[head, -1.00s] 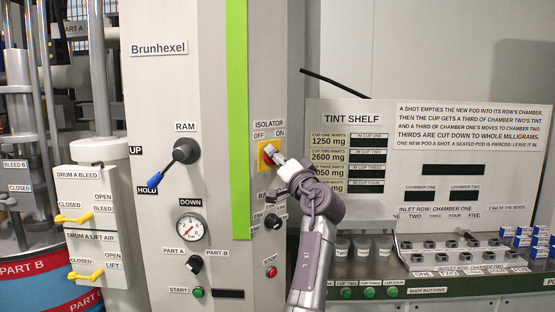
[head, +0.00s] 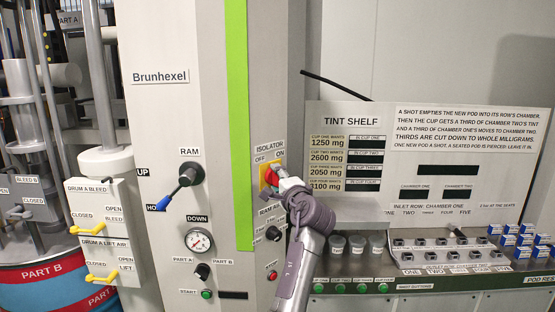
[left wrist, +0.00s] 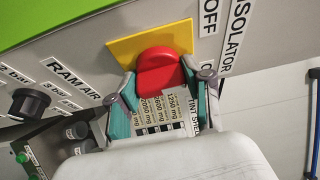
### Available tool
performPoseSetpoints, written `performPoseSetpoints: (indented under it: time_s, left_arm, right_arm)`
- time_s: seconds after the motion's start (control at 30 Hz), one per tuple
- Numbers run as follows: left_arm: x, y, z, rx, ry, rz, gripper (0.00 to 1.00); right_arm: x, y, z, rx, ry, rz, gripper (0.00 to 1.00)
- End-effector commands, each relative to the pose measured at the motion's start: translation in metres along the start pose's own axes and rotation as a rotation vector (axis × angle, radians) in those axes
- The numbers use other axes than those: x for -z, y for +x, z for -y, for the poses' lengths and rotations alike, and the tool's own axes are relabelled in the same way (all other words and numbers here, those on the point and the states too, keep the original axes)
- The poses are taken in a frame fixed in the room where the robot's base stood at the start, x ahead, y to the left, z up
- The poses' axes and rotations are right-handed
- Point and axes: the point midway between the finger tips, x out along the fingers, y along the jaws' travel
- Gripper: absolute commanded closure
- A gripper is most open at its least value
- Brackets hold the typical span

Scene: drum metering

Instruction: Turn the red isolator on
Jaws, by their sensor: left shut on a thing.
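The red isolator knob (head: 271,177) sits on a yellow plate (head: 264,187) on the front of the grey machine, below the ISOLATOR label with OFF at left and ON at right. My left gripper (head: 282,183) is at the knob and covers part of it. In the left wrist view the red knob (left wrist: 160,70) is between the two fingers of the gripper (left wrist: 163,86), which is shut on it, in front of the yellow plate (left wrist: 150,42). The OFF label shows there and the ON label is mostly hidden. I cannot tell which label the knob points to. My right gripper is in neither view.
A RAM lever (head: 188,174) with a blue end, a pressure gauge (head: 199,241) and a small black RAM AIR knob (head: 273,233) are close by on the machine front. The tint shelf (head: 350,205) with cups and pods stands to the right.

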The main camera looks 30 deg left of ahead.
Motion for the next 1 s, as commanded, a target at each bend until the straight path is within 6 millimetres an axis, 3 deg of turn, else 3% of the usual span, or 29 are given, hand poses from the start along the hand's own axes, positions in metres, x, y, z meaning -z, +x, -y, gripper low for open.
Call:
performPoseSetpoints:
  time_s: [0.03,0.3,0.7,1.0]
  left_arm:
    - [0.0,0.0,0.009,-0.022,0.047,0.001,0.85]
    - [0.0,0.0,0.006,-0.118,0.282,0.001,0.85]
    - [0.001,0.001,0.001,-0.246,0.59,0.0,0.85]
    - [0.001,0.001,0.002,-0.302,0.724,0.001,0.85]
  right_arm:
    - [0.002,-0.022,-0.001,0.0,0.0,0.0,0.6]
    - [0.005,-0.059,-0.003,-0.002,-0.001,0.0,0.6]
    - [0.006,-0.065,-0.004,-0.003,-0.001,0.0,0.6]
    - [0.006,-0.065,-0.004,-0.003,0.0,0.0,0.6]
